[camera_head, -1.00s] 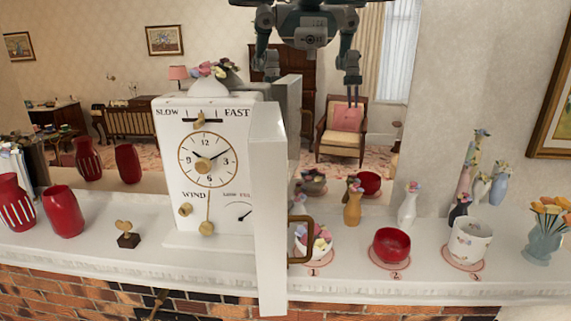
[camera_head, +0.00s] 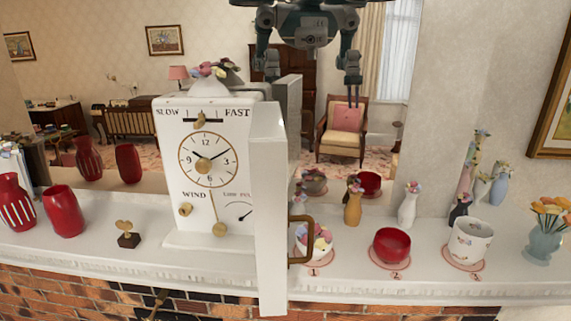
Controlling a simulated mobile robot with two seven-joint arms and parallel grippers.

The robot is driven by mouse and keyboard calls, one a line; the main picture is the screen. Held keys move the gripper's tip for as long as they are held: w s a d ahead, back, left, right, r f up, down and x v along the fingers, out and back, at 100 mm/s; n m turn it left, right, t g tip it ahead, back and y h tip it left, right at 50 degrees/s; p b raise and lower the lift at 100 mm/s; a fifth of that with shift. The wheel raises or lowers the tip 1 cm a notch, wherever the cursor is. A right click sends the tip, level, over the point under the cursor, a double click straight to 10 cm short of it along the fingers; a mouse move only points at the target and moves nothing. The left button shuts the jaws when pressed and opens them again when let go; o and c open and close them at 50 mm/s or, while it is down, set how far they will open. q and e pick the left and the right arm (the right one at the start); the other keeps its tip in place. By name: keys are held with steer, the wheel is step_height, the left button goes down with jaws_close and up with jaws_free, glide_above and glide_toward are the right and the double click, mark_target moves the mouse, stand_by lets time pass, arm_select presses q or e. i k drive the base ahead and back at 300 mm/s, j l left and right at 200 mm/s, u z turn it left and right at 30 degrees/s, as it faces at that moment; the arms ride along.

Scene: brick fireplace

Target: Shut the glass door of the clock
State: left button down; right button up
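The white clock (camera_head: 176,215) stands upright on the mantel, left of the middle. Its dial (camera_head: 209,160) faces me, with a gold pendulum (camera_head: 219,229) below. The clock's door (camera_head: 269,210) stands open at the clock's right side, swung out toward me and seen nearly edge-on. Its brass handle (camera_head: 310,241) sticks out to the right. The door's glass cannot be made out from this angle. Neither of my grippers shows directly, and nothing touches the door or handle. My robot's reflection appears in the mirror at the top.
Red vases (camera_head: 65,210) and a small gold heart ornament (camera_head: 128,235) stand left of the clock. Right of the door are a flower bowl (camera_head: 320,247), a red bowl (camera_head: 392,246) and a white cup (camera_head: 470,240) on numbered mats. Several small vases stand behind them.

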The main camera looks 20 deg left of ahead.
mark_target(268, 142)
steer(key=i+l+u, duration=0.1)
steer(key=l+u, duration=0.85)
steer(key=k+l+u, duration=0.1)
steer(key=l+u, duration=0.4)
steer(key=l+z, duration=0.35)
